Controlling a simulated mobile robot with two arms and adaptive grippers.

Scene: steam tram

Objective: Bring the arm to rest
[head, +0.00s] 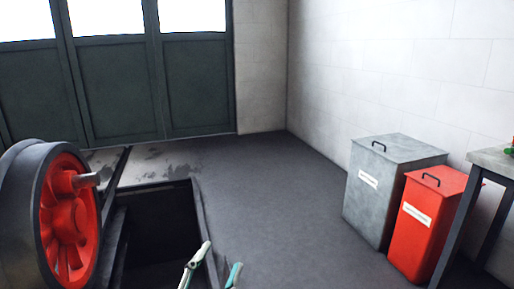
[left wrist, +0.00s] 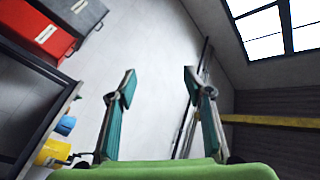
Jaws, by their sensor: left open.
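My left gripper (head: 213,270) shows at the bottom of the head view, with only its fingertips in the picture. In the left wrist view my left gripper (left wrist: 157,90) has its two teal-padded fingers spread apart, with nothing between them. It points out over open floor and wall, and touches nothing that I can see. The rest of the left arm is outside the head view. My right gripper is in neither view.
A red spoked wheel (head: 72,221) stands beside an open floor pit (head: 158,240) at left. A grey bin (head: 383,205), a red bin (head: 417,230) and a table (head: 490,163) stand at right. Dark doors (head: 113,90) close the back. The middle floor (head: 270,190) is clear.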

